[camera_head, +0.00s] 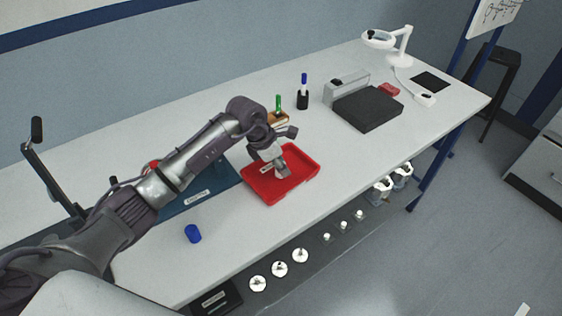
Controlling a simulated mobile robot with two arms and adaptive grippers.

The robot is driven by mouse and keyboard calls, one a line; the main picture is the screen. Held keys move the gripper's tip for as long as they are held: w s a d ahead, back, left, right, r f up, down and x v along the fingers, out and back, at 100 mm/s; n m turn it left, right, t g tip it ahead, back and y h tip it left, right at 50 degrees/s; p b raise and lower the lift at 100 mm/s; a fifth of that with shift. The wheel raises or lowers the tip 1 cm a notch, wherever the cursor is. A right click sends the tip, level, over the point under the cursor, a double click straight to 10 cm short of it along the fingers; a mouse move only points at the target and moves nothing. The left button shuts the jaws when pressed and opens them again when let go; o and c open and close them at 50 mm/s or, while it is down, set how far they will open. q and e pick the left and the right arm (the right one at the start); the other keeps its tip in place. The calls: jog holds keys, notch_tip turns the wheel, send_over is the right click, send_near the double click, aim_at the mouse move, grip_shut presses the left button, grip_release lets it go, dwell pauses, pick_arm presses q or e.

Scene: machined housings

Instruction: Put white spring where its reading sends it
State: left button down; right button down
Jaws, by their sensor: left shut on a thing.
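My left gripper (281,174) reaches in from the left and points down over the red tray (305,182). It is shut on a small pale thing inside or just above the tray. This thing seems to be the white spring, but the fingers hide most of it, and I cannot tell whether it touches the tray floor. The red tray has a white label at its back left. A blue tray or mat (222,194) with a white label lies left of it, partly behind my arm. My right gripper is not in view.
A blue cylinder (193,233) stands near the front edge. Behind the red tray are a green marker (278,103) and a black cup (302,99) with a blue marker. A black block (367,108), a grey device (346,85) and a white lamp (400,52) stand further right.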

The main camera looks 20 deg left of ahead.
pick_arm(q)
jog(key=shift+f, duration=0.1)
jog(key=c, duration=0.9)
grip_release()
jog(key=shift+r, duration=0.25)
jog(key=b+v, duration=0.2)
jog(key=v, duration=0.9)
jog(key=shift+s+a+r, duration=0.1)
jog(key=shift+a+r, duration=0.1)
jog(key=shift+r, duration=0.15)
jog(key=shift+f, duration=0.1)
